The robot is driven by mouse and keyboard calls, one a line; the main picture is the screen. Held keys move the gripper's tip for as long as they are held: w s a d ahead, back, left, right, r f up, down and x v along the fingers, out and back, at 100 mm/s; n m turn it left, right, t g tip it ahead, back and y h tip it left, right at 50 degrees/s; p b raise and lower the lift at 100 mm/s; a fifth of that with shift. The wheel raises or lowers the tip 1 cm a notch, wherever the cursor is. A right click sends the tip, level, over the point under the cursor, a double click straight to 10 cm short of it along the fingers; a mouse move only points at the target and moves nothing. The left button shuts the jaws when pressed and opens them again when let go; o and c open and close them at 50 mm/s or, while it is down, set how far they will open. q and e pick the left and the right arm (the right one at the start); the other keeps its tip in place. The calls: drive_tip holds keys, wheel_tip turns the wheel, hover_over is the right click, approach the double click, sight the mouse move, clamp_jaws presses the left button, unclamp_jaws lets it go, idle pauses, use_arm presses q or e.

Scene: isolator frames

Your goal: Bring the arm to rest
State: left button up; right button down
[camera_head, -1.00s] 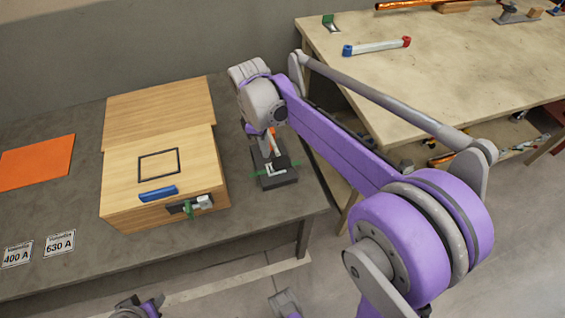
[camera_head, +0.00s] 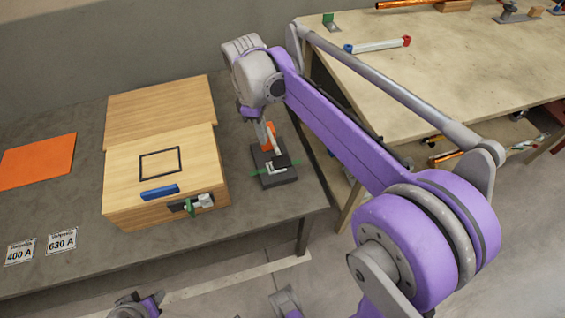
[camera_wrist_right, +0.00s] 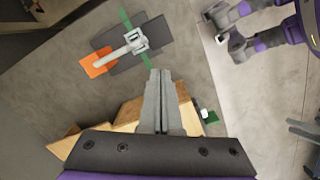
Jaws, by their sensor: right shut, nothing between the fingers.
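My right arm (camera_head: 340,135) is purple and grey and reaches in from the right, bent over the dark table. My right gripper (camera_head: 263,132) is partly hidden below its wrist, above a small dark fixture (camera_head: 285,180) with an orange part and green strips. In the right wrist view, the gripper fingers (camera_wrist_right: 160,74) are together and empty. The fixture (camera_wrist_right: 153,28) lies beyond the fingertips there, apart from them. Purple and grey parts at the bottom edge of the head view seem to be mine; I cannot make out my left gripper's jaws.
A wooden box (camera_head: 120,188) with a blue handle (camera_head: 160,192) and a clamp (camera_head: 192,204) stands left of the fixture. An orange sheet (camera_head: 38,161) and two labels lie farther left. A pale workbench (camera_head: 465,75) holding a white bar (camera_head: 378,46) stands right.

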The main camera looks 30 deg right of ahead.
idle(0.3)
drive_tip(key=s+a+m+t+p, duration=0.2)
drive_tip(key=s+m+t+p, duration=0.1)
drive_tip(key=s, duration=0.6)
drive_tip(key=s+a+m+t+p, duration=0.2)
drive_tip(key=s+m+t+p, duration=0.1)
drive_tip(key=s+m+p, duration=0.3)
drive_tip(key=s, duration=0.2)
drive_tip(key=shift+s+f+y, duration=0.15)
drive_tip(key=shift+s+y, duration=0.25)
drive_tip(key=shift+a, duration=0.1)
